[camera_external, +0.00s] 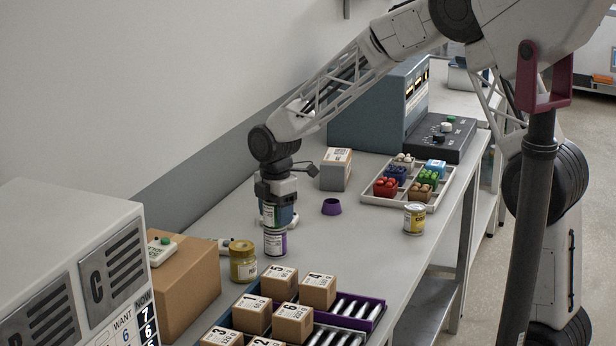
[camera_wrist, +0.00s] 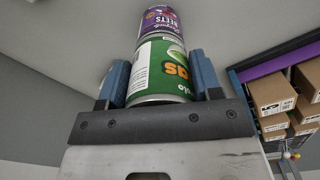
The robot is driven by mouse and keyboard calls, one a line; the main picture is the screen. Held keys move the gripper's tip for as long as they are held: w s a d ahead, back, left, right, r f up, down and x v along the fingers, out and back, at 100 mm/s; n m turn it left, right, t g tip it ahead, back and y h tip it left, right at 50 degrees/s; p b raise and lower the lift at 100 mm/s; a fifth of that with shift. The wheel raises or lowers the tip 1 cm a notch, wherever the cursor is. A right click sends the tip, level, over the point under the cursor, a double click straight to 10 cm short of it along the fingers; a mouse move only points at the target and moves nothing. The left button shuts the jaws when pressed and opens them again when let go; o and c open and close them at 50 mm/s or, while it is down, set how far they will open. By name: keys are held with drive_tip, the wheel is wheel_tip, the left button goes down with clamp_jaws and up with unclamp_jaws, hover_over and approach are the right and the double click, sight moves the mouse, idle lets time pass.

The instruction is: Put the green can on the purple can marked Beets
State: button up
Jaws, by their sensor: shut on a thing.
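The green can (camera_wrist: 160,72) is between the blue fingers of my gripper (camera_wrist: 162,85), which is shut on it. In the external view my gripper (camera_external: 278,212) points down over the table with the green can (camera_external: 269,215) partly hidden in it. The purple can marked Beets (camera_external: 275,242) stands upright on the table directly below. In the wrist view the purple can (camera_wrist: 159,20) lines up end to end with the green can. They look touching or nearly so; I cannot tell if a thin gap remains.
A tray of numbered boxes (camera_external: 255,290) is in front.

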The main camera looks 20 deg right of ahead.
drive_tip(key=o, duration=1)
drive_tip(key=shift+f, duration=0.1)
wheel_tip(320, 180, up, 12)
drive_tip(key=shift+r, duration=0.15)
idle(0.4)
idle(0.5)
